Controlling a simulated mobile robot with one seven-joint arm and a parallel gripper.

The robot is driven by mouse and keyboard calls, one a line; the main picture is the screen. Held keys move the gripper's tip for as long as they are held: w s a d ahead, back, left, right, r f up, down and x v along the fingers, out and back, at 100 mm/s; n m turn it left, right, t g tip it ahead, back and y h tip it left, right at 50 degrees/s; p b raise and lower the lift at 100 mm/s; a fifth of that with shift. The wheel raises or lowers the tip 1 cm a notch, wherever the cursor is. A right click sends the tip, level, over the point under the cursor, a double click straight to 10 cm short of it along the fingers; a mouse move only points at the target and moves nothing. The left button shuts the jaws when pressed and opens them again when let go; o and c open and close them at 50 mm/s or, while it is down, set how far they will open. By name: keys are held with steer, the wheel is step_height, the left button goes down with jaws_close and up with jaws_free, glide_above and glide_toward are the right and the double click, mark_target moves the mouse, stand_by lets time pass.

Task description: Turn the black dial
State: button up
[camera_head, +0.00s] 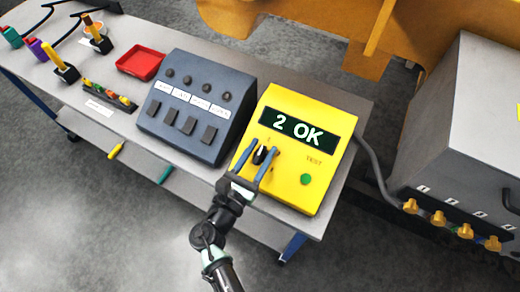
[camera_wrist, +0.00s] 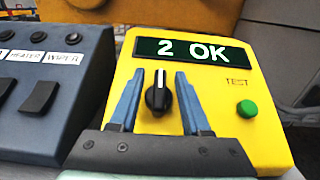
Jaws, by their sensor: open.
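The black dial (camera_wrist: 158,94) is a pointer knob on the front of a yellow box (camera_head: 287,186). In the wrist view its white mark points up, slightly to one side. My gripper (camera_head: 258,150) is open, with its two blue fingers on either side of the dial. In the wrist view the fingers (camera_wrist: 160,88) stand apart from the dial with yellow showing between. I cannot tell how far the tips are from the panel. The box's display (camera_wrist: 193,51) reads "2 OK". A green button (camera_wrist: 247,109) sits to the right of the dial under the label "TEST".
A dark grey switch box (camera_head: 193,108) stands close to the left of the yellow box. A red tray (camera_head: 140,63) and several tools lie farther left on the grey table (camera_head: 345,100). A grey cabinet (camera_head: 450,125) with yellow knobs stands to the right.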

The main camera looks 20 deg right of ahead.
jaws_close()
steer(key=shift+f+m+b, duration=0.1)
steer(key=shift+m+b, duration=0.2)
steer(key=m+g+h+b, duration=0.1)
steer(key=m+g, duration=0.1)
steer(key=shift+f+g+h, duration=0.1)
steer(key=shift+g+h, duration=0.2)
steer(key=m+g+h+b, duration=0.1)
steer(key=m+g+b, duration=0.2)
steer(key=m+g, duration=0.1)
steer(key=shift+m, duration=0.6)
steer(key=m+g+b, duration=0.1)
steer(key=m+g, duration=0.1)
steer(key=m+g+y+b, duration=0.1)
steer(key=m+g, duration=0.1)
steer(key=g, duration=0.1)
steer(key=m+g+b, duration=0.2)
steer(key=m, duration=0.1)
steer(key=shift+s, duration=0.3)
steer(key=shift+g+y, duration=0.3)
steer(key=shift+g, duration=0.2)
